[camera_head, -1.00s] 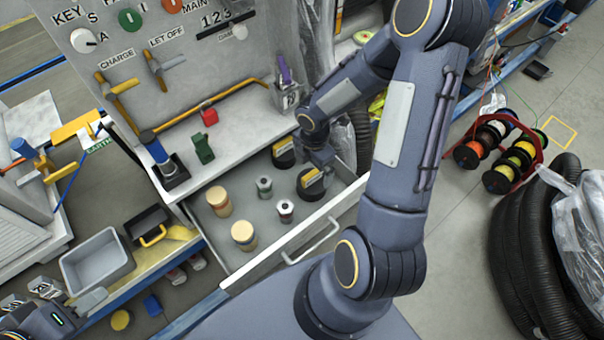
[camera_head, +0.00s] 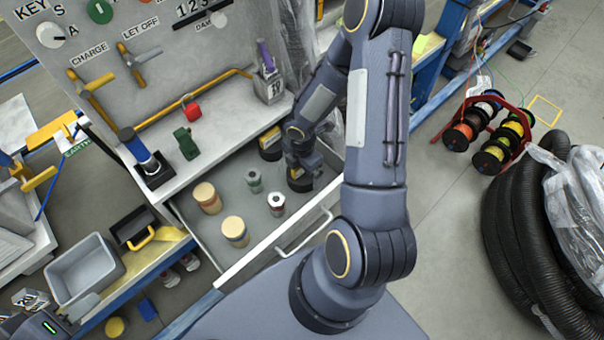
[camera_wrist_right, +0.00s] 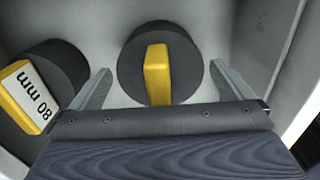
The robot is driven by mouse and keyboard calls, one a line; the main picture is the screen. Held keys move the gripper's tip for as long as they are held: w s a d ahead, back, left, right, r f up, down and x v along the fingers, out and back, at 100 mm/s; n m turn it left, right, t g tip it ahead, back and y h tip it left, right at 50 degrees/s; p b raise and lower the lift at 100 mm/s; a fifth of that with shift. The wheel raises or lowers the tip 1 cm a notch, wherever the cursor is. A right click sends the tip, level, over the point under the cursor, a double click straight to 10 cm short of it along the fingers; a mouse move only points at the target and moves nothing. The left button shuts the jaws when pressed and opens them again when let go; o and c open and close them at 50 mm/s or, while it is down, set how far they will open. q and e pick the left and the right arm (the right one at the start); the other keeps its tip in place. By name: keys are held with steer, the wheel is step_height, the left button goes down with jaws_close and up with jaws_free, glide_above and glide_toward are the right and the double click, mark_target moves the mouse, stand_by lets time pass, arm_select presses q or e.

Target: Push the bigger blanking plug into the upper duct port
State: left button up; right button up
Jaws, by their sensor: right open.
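Two black round plugs with yellow grips lie in the open drawer. The near plug (camera_head: 299,181) sits under my right gripper (camera_head: 300,163); the other plug (camera_head: 270,143) is farther back. In the right wrist view one plug (camera_wrist_right: 130,70) lies between the spread fingers of my right gripper (camera_wrist_right: 165,90), its yellow grip in the gap and not clasped. The plug at the left (camera_wrist_right: 55,70) reads "80 mm". The centre plug's marking is hidden, so I cannot tell which is bigger. My left gripper (camera_head: 38,326) is partly cut off at the lower left. I make out no duct port.
The drawer (camera_head: 262,243) also holds two tan-topped cylinders (camera_head: 207,198) and two small grey-topped ones (camera_head: 276,204). Its walls stand close around the plugs. A panel with levers and knobs (camera_head: 130,60) rises behind. A grey bin (camera_head: 85,268) is at left, cable reels (camera_head: 488,130) at right.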

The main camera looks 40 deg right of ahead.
steer(key=c, duration=0.9)
steer(key=shift+r, duration=0.1)
steer(key=shift+c, duration=0.2)
